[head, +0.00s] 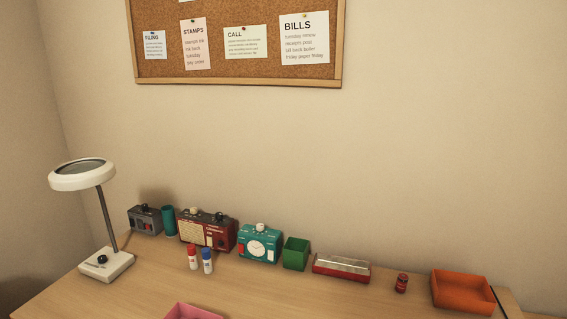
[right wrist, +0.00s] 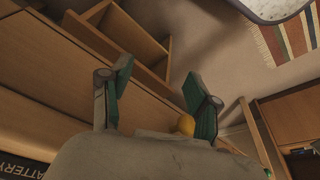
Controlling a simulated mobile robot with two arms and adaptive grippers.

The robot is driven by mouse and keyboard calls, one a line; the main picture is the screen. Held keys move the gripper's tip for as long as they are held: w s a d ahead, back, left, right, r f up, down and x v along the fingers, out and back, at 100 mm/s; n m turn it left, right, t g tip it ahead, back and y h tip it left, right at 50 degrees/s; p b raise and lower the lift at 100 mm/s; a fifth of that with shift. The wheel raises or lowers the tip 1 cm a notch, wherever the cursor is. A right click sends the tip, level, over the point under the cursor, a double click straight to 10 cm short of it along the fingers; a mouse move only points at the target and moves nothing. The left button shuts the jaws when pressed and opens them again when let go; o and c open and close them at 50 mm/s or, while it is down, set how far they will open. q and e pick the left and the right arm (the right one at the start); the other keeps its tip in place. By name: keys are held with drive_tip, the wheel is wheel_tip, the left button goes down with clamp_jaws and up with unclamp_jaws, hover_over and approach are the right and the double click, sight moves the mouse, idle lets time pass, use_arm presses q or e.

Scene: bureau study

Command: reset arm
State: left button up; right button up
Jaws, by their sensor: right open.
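My right gripper (right wrist: 157,78) shows in the right wrist view with its two teal-padded fingers spread wide apart. Nothing is held between the fingertips. A small yellow rounded thing (right wrist: 186,124) shows low between the fingers, near the gripper's base; I cannot tell what it is. Neither of my grippers shows in the head view, and my left gripper is in no view.
Wooden furniture with an open compartment (right wrist: 120,32) lies beyond the right gripper; a striped rug (right wrist: 290,40) is on the floor.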

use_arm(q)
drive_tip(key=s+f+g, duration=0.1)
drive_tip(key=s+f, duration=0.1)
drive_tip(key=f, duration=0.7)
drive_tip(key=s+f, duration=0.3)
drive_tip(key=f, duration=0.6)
use_arm(e)
drive_tip(key=s+f+g, duration=0.1)
drive_tip(key=s+f, duration=0.1)
drive_tip(key=f, duration=0.7)
drive_tip(key=s+f, duration=0.3)
drive_tip(key=f, duration=0.6)
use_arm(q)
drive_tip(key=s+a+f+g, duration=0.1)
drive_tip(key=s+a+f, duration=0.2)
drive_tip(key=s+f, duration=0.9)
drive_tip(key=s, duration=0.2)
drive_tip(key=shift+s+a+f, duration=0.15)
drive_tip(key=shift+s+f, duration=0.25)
use_arm(e)
drive_tip(key=s+d+f+g, duration=0.1)
drive_tip(key=s+d+f, duration=0.2)
drive_tip(key=s+f, duration=1)
drive_tip(key=shift+s+d, duration=0.15)
drive_tip(key=shift+s, duration=0.75)
